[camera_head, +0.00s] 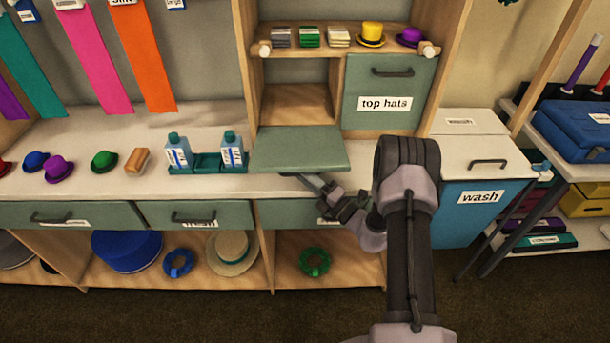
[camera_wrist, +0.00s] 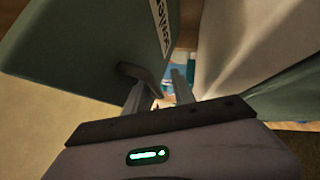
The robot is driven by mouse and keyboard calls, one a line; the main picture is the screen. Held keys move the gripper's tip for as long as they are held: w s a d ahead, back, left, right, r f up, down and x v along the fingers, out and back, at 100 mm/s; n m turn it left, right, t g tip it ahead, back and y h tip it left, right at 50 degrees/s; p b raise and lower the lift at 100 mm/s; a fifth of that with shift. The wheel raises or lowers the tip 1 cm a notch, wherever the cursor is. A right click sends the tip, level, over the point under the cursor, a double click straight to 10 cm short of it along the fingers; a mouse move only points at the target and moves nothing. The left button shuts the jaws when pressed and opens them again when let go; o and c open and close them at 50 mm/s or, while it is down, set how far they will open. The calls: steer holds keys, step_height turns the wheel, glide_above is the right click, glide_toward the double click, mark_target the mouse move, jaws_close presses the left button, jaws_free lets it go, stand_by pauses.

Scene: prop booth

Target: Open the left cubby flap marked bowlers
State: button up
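The left cubby flap (camera_head: 300,150) is a grey-green panel. It is swung down and lies about level in front of its cubby (camera_head: 297,104), which stands open and looks empty. In the wrist view, the flap's outer face (camera_wrist: 75,50) shows from below, with part of a white label (camera_wrist: 162,22) that I cannot fully read and a dark handle (camera_wrist: 140,75). My gripper (camera_head: 315,182) is under the flap's front edge. In the wrist view, my gripper's fingers (camera_wrist: 158,90) are apart, with a gap between them. The handle is close beside the left finger; whether they touch is unclear.
The closed right flap marked top hats (camera_head: 392,92) is beside the open cubby. A teal caddy with bottles (camera_head: 208,165) stands on the counter just left of the lowered flap. Drawers (camera_head: 290,214) are below the counter. A blue wash bin (camera_head: 480,205) stands at right.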

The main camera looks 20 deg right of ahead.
steer(key=p+v, duration=0.4)
steer(key=v, duration=1.3)
steer(key=shift+s+d, duration=0.15)
steer(key=shift+d, duration=0.05)
